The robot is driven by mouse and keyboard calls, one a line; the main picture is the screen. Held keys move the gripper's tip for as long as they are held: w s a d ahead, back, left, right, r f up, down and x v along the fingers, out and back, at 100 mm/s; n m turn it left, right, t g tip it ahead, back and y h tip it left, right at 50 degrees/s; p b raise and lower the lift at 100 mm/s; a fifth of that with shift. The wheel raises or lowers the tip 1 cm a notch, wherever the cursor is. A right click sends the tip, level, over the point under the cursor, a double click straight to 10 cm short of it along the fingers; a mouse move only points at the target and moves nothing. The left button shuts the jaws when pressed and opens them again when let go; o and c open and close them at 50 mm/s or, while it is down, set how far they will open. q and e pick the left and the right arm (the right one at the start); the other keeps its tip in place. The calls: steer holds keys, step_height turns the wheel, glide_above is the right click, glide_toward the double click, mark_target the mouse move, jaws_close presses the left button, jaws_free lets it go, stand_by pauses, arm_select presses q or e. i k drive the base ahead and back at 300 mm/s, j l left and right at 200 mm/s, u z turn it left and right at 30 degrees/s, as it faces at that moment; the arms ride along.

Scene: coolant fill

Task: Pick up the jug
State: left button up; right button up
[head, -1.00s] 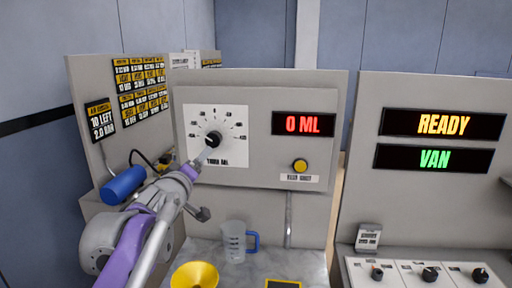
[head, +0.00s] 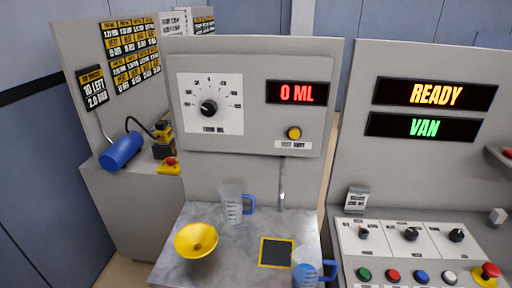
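A clear measuring jug (head: 232,207) with dark markings and a blue handle on its right stands upright toward the back of the grey marbled counter (head: 225,262), below the dispenser panel. A second, blue jug-like vessel (head: 305,276) with a blue handle is at the counter's front right, cut off by the bottom edge. I cannot tell what is inside either one. Neither of my grippers shows in the head view now.
A yellow funnel (head: 196,241) and a dark yellow-edged pad (head: 276,253) are on the counter near the jugs. The dispenser's display (head: 297,92) reads 0 ML, beside a black dial (head: 209,108). A button console (head: 410,250) is at right.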

mark_target(231, 196)
steer(key=i+j+u, duration=0.15)
steer(key=u, duration=0.25)
steer(key=i+j+u, duration=0.15)
steer(key=u, duration=0.3)
steer(key=i+u, duration=0.25)
steer(key=u, duration=0.15)
